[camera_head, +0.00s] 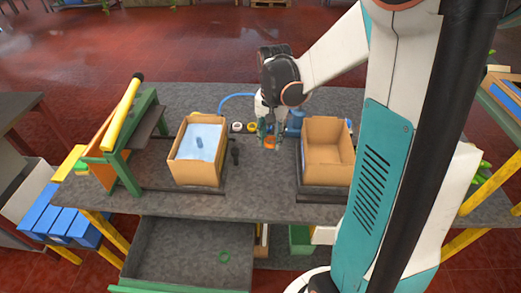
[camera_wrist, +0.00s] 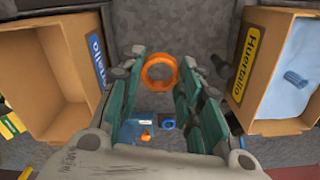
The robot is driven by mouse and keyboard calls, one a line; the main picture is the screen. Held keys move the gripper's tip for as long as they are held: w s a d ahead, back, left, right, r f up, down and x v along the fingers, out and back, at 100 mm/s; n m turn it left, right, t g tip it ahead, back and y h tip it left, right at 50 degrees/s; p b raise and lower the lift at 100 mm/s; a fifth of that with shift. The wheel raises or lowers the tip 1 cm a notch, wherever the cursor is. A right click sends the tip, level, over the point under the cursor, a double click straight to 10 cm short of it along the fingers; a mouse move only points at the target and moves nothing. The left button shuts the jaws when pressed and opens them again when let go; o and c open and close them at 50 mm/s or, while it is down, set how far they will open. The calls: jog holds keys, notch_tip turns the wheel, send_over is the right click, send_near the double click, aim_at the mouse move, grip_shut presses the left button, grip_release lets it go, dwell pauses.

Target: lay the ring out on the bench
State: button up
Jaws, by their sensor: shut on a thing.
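My gripper (camera_head: 270,133) reaches down over the grey bench (camera_head: 262,188), between two cardboard boxes. In the wrist view its green fingers (camera_wrist: 160,75) close on an orange ring (camera_wrist: 160,71) from both sides. The ring also shows in the head view (camera_head: 270,143), small at the fingertips and partly hidden. It is close to the bench top; I cannot tell whether it touches it.
A box with a light blue lining (camera_head: 184,181) stands left, an empty box (camera_head: 325,178) right. An open drawer (camera_head: 185,268) holds a green ring (camera_head: 225,256). The bench front between the boxes is clear.

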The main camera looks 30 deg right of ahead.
aim_at(269, 179)
notch_tip(269, 179, down, 18)
jog(key=b, duration=0.4)
jog(key=shift+b, duration=0.35)
jog(key=o, duration=0.4)
jog(key=shift+f, duration=0.1)
jog(key=o, duration=0.3)
notch_tip(269, 179, up, 12)
jog(key=p, duration=0.3)
jog(key=shift+r, duration=0.2)
